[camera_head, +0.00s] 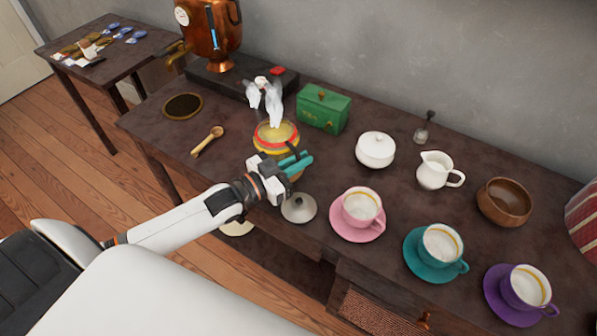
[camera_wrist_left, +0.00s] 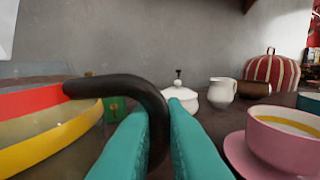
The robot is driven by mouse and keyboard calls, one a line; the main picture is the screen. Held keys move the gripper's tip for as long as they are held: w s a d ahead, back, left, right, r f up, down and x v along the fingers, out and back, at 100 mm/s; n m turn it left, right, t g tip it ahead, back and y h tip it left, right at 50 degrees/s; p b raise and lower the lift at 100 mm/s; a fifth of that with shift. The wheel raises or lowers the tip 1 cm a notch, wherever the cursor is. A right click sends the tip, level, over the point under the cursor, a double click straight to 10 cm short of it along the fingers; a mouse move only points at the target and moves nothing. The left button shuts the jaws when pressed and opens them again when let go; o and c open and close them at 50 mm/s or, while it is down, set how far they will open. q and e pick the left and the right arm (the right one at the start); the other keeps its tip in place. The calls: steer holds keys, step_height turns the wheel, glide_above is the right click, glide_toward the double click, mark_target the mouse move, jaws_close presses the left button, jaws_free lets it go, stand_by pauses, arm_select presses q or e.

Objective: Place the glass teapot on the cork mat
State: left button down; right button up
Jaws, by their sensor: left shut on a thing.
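The glass teapot (camera_head: 275,140), clear with red and yellow bands, is at the table's front, left of the middle. Its open top faces up and it looks upright. My left gripper (camera_head: 301,163), with teal fingers, is shut on its dark curved handle; the wrist view shows the handle (camera_wrist_left: 155,100) between the fingers and the teapot's banded side (camera_wrist_left: 45,125) at left. I cannot tell whether the teapot's base touches the table. A dark round mat with a tan rim (camera_head: 183,106), apparently the cork mat, lies further left, bare. My right gripper is not in view.
A wooden spoon (camera_head: 207,141) lies between mat and teapot. A white figure (camera_head: 272,101) and green box (camera_head: 323,108) stand behind the teapot. A copper samovar (camera_head: 212,30) stands behind the mat.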

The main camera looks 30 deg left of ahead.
arm_select(q)
steer(key=shift+f, duration=1.85)
steer(key=shift+f+b, duration=0.1)
steer(key=shift+b, duration=0.2)
steer(key=c, duration=1.5)
jaws_free()
steer(key=shift+d+f, duration=0.1)
steer(key=v, duration=1.2)
